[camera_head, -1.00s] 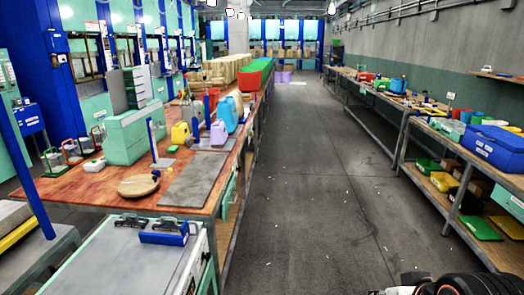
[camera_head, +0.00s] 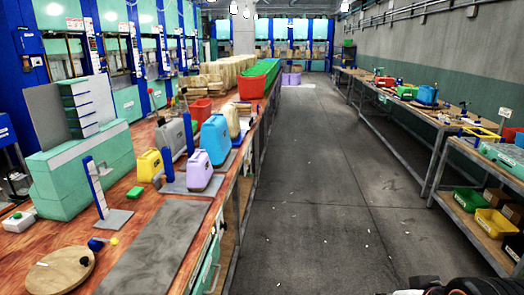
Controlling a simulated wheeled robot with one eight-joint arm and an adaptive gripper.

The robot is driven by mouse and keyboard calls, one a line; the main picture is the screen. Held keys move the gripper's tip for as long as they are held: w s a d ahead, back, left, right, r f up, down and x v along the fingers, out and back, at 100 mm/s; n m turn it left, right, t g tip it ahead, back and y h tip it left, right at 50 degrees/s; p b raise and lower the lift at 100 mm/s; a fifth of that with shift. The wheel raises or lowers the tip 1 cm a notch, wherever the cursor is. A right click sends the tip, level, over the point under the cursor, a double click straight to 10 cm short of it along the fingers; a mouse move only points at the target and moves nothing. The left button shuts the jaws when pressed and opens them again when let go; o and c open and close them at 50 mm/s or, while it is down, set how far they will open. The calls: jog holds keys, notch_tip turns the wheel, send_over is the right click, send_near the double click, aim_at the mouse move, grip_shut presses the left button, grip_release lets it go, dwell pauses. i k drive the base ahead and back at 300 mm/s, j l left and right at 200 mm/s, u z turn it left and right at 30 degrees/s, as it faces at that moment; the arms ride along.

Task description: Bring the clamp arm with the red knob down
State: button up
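I cannot clearly make out a clamp arm with a red knob. A dark part of my arm shows at the bottom right corner. My gripper's fingers are not in view.
A yellow jug (camera_head: 149,165), a lilac jug (camera_head: 199,171) and a blue jug (camera_head: 216,139) stand near the bench's right edge. A round wooden board (camera_head: 58,272) lies in front. The aisle floor (camera_head: 318,190) is clear. Shelving tables (camera_head: 431,121) line the right wall.

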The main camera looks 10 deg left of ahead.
aim_at(162, 122)
jog(key=i+u, duration=0.1)
jog(key=i, duration=0.7)
jog(key=i+l+u, duration=0.15)
jog(key=i, duration=0.7)
